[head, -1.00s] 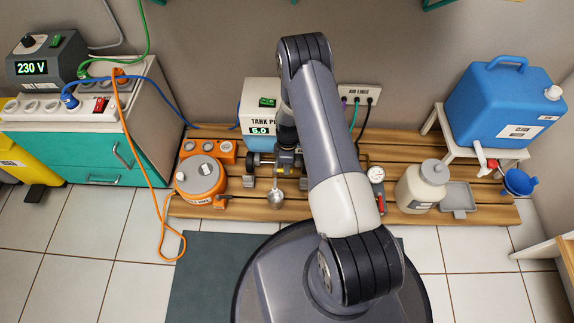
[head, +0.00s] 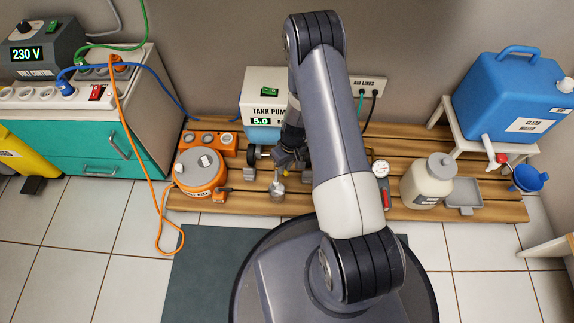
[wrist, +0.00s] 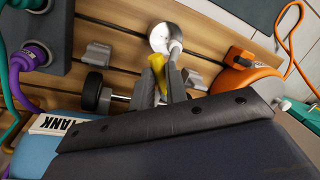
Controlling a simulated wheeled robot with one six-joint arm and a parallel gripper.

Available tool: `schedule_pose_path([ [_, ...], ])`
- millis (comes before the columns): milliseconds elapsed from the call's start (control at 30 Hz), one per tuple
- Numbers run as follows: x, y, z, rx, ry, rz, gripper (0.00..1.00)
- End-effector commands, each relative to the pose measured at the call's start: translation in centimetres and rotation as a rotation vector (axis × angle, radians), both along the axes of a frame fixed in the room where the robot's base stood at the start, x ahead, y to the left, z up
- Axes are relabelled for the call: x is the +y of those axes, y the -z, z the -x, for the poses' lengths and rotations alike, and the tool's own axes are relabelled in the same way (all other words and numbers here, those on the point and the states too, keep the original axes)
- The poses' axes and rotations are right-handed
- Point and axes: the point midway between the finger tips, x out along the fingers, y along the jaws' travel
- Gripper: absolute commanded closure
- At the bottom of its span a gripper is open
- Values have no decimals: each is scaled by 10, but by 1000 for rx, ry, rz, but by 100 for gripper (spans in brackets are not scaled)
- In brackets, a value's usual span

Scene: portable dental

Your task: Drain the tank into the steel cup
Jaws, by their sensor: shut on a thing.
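The tank pump (head: 264,98) is a white and pale blue tank on the slatted platform, with a green switch and a 5.0 display. The small steel cup (head: 277,190) is at the platform's front, below my gripper (head: 284,162). In the wrist view, my gripper (wrist: 160,88) is shut on a yellow lever (wrist: 157,70), which shows between the fingertips. The cup (wrist: 159,38) lies just beyond the fingertips, with a pale metal stem (wrist: 175,47) beside it. I cannot tell whether stem and cup touch. My arm hides part of the tank, and any liquid is unclear.
An orange pot (head: 201,171) stands left of the cup. A gauge (head: 380,169), a cream jar (head: 427,180), a grey tray (head: 464,196) and a blue water container (head: 512,98) are to the right. An orange cable (head: 157,222) runs over the floor at left.

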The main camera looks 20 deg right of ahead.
Motion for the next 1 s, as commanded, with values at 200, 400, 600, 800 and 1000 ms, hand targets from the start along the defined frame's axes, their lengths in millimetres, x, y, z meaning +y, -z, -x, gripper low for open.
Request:
schedule_pose_path([
  [200,8,2,3,-1,207,0,100],
  [400,16,2,4,-2,381,0,100],
  [600,22,1,4,-2,522,0,100],
  [800,26,0,4,-1,615,0,100],
  [1000,27,0,3,-1,665,0,100],
])
